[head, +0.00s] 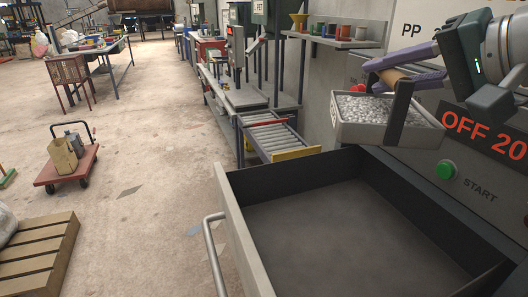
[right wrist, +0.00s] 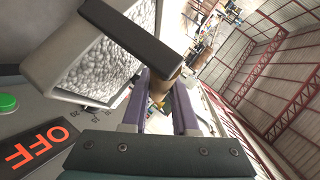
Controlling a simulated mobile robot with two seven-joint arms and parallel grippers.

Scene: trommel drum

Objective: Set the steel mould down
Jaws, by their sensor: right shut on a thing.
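The steel mould (head: 390,133), a light grey open box filled with grey pellets, hangs in the air at the upper right of the head view. A dark upright bar crosses its near side, and a brown round grip sits above it. My right gripper (head: 388,75), with purple fingers, is shut on this grip. In the right wrist view the mould (right wrist: 73,88) is at the upper left, tilted in the picture, and the fingers (right wrist: 160,98) close around the brown grip. My left gripper is not in view.
An open dark drawer (head: 340,225) with a bare floor lies below the mould. Behind is a machine panel with a green START button (head: 446,170) and a red-lettered display (head: 485,135). A roller conveyor (head: 272,137) stands beyond the drawer. A pallet (head: 40,255) and a red cart (head: 68,170) are at left.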

